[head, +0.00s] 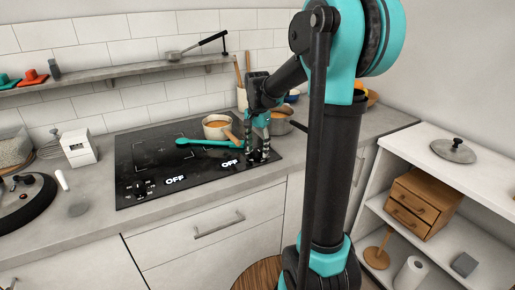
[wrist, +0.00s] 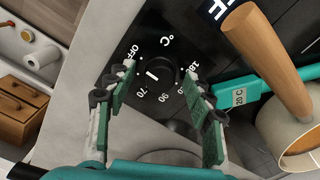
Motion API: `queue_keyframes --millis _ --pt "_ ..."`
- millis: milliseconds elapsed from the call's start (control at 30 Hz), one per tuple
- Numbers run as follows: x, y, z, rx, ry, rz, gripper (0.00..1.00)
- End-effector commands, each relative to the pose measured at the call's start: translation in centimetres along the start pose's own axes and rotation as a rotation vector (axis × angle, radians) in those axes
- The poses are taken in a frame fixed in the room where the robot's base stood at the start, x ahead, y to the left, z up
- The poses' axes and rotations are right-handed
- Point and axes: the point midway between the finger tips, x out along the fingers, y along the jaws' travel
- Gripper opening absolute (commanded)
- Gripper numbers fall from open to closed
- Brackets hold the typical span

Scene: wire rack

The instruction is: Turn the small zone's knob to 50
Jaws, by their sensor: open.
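The black cooktop (head: 130,150) has two lit displays reading OFF, the left one (head: 175,179) and the right one (head: 229,163). A dark round knob (wrist: 160,74) shows in the wrist view, ringed by white marks including OFF, 70, 90 and °C. Its white line points left, somewhere between OFF and 70; the exact reading is hard to tell. My gripper (wrist: 160,84) is open, with one finger on each side of this knob; contact cannot be told. In the head view my gripper (head: 258,152) is over the right front of the cooktop.
Another pot (head: 281,122) stands behind my gripper. A wall shelf (head: 130,70) runs above the counter.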

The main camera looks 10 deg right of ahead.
Motion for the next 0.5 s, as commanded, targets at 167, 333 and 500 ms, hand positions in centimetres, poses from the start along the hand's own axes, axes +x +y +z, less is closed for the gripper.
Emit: queue_keyframes --millis 167,333,500 --pt "0.00 0.00 0.00 0.000 0.000 0.000 0.53" --pt "-0.01 0.00 0.00 0.000 0.000 0.000 0.34" --pt "-0.02 0.00 0.00 0.000 0.000 0.000 0.13"
